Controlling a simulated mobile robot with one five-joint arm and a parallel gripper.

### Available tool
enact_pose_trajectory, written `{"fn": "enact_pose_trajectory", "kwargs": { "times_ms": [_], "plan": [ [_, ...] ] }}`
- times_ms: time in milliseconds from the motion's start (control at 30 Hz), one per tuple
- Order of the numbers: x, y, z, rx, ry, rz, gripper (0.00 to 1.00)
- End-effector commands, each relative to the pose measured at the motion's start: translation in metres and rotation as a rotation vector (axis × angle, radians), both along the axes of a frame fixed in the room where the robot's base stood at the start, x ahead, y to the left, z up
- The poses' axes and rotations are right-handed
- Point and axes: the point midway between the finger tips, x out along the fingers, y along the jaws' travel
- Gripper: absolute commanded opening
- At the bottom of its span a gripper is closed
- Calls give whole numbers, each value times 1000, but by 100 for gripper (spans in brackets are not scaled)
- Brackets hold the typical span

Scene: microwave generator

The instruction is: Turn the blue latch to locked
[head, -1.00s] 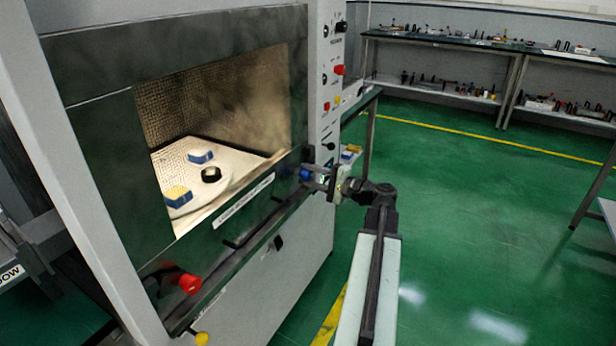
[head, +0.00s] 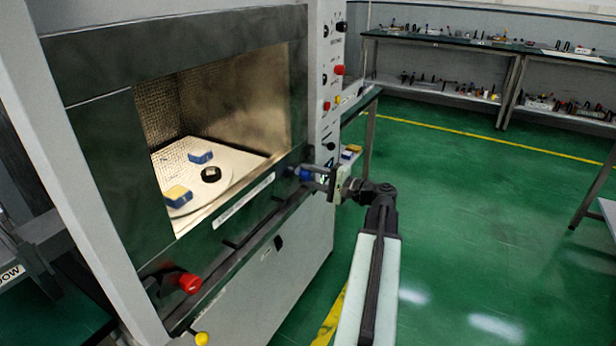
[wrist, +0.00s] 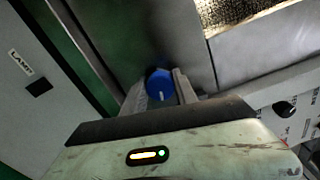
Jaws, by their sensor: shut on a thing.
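The blue latch (head: 305,173) is a round knob on the lower right of the microwave generator's front frame. It also shows in the wrist view (wrist: 160,86), with a small white mark on its face. My gripper (head: 312,175) reaches it from the right, with its fingers at the knob, and is shut on it. In the wrist view, one finger shows just right of the knob, and the gripper body hides the area below it.
A red knob (head: 190,283) sits at the frame's lower left. A control panel (head: 326,100) rises above the latch. Green floor (head: 470,220) to the right is open.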

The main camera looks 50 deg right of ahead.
Motion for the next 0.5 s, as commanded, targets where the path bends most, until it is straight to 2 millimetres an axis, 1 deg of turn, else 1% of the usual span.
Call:
{"fn": "enact_pose_trajectory", "kwargs": {
  "times_ms": [33,500],
  "plan": [
    [-1,2,-2,-5,4,7,0],
    [-1,2,-2,-31,-3,6,0]
  ]
}}
